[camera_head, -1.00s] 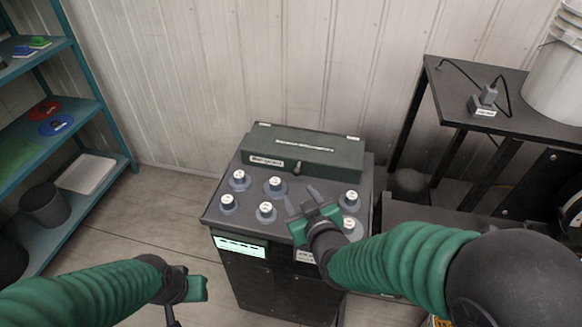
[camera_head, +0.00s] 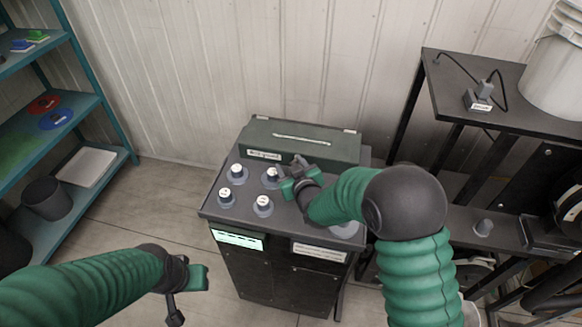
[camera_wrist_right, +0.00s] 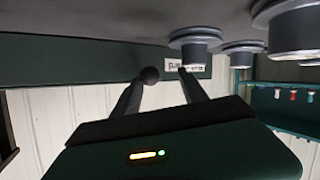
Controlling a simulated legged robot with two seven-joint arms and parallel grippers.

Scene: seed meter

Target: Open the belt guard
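The belt guard (camera_head: 300,143) is a long dark green cover with a label, lying closed along the back of the machine's top. It also shows in the right wrist view (camera_wrist_right: 75,65), with a dark round knob (camera_wrist_right: 150,75) on its front. My right gripper (camera_head: 285,170) is at the guard's front edge and hides the knob in the head view. In the wrist view its two fingers (camera_wrist_right: 162,82) are apart, with the knob between their tips, nearer the left finger. My left gripper (camera_head: 188,292) hangs low at the left, away from the machine; its fingers are unclear.
Several white-capped knobs (camera_head: 237,173) stand on the machine's top (camera_head: 212,207) in front of the guard, close to my right gripper. A teal shelf (camera_head: 115,150) is at the left. A dark table (camera_head: 470,110) with a bucket (camera_head: 555,75) stands at the right.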

